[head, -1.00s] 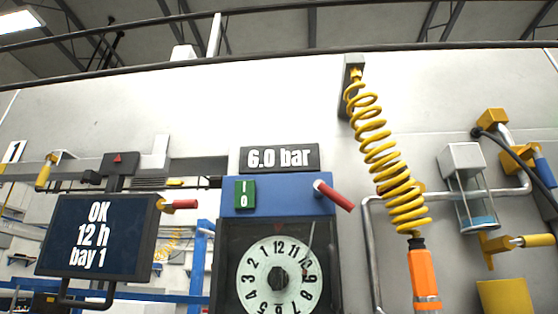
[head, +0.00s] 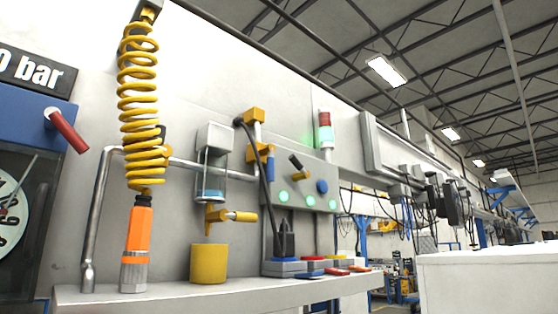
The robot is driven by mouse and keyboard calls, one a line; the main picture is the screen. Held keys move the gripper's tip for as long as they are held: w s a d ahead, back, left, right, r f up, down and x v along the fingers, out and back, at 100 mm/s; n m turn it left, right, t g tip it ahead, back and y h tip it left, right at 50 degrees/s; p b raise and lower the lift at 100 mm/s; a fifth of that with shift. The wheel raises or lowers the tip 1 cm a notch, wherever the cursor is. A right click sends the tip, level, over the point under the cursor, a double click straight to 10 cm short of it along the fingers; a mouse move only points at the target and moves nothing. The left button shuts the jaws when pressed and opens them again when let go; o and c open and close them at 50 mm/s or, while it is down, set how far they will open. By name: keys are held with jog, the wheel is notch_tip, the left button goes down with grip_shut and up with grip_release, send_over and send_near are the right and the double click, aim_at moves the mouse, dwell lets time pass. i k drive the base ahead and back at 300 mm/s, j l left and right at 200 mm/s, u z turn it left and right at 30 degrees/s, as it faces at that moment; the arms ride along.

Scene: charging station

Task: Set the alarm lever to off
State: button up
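No lever in the head view carries a readable alarm label, so I cannot tell for sure which is the alarm lever. A short lever with a black end and a yellow base (head: 300,174) sits on a grey panel (head: 268,192) below a red and green signal light (head: 325,130). A red-handled lever (head: 67,130) sticks out of the blue box (head: 18,115) at the left and tilts down to the right. A yellow-handled tap lever (head: 242,216) points right above a yellow cup (head: 208,264). My gripper is not in view.
A yellow coiled hose (head: 142,110) hangs over the shelf (head: 190,296), with an orange-handled tool (head: 137,236) below it. The grey panel also has a blue knob (head: 322,187) and lit green lamps. A white block (head: 490,285) stands at the right.

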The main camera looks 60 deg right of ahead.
aim_at(296, 162)
jog(key=z, duration=2.2)
